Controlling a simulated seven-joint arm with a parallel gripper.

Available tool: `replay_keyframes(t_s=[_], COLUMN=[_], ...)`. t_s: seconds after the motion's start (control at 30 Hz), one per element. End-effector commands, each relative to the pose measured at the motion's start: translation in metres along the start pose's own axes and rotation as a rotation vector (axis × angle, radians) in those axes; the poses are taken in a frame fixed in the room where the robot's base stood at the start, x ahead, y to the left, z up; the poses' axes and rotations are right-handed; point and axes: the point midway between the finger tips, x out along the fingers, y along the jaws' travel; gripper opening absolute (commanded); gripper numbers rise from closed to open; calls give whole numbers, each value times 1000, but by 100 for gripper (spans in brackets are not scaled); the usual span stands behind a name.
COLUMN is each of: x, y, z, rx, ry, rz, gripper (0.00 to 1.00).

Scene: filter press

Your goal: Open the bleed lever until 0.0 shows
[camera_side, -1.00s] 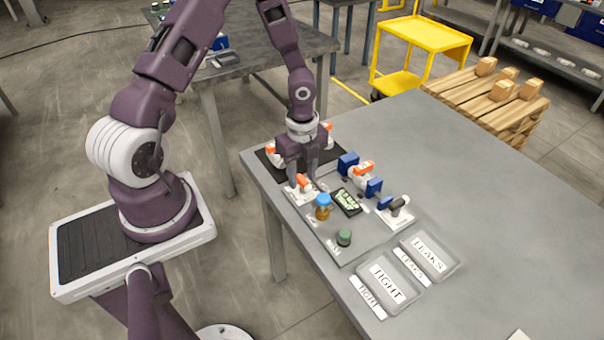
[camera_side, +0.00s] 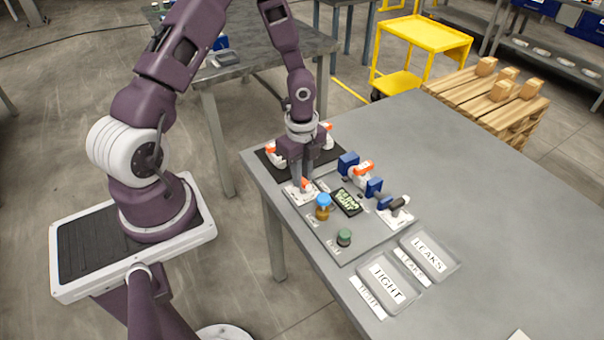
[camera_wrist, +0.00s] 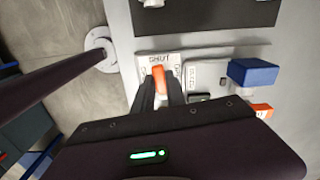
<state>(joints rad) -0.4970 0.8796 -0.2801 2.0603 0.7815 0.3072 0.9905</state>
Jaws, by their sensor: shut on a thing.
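My gripper (camera_side: 302,182) is low over the white plate (camera_side: 297,196) at the left of the fixture, shut on the orange bleed lever (camera_side: 304,184). In the wrist view the orange lever (camera_wrist: 159,80) sits between the two dark fingers (camera_wrist: 160,92), next to the printed word SHUT. The display (camera_side: 346,201) shows lit green characters, too small to read surely. The fingers hide part of the lever in the side view.
Blue clamp blocks (camera_side: 348,163) hold a white fitting with an orange handle.

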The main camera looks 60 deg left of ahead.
Motion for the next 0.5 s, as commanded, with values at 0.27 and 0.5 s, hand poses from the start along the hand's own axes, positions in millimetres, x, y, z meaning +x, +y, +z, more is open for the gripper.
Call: replay_keyframes(t_s=[0.27,0.5], x=[-1,-1], y=[1,2], z=[0,-1], rx=[-243,-471], ry=[-1,0], rz=[-1,-1], gripper=[0,0])
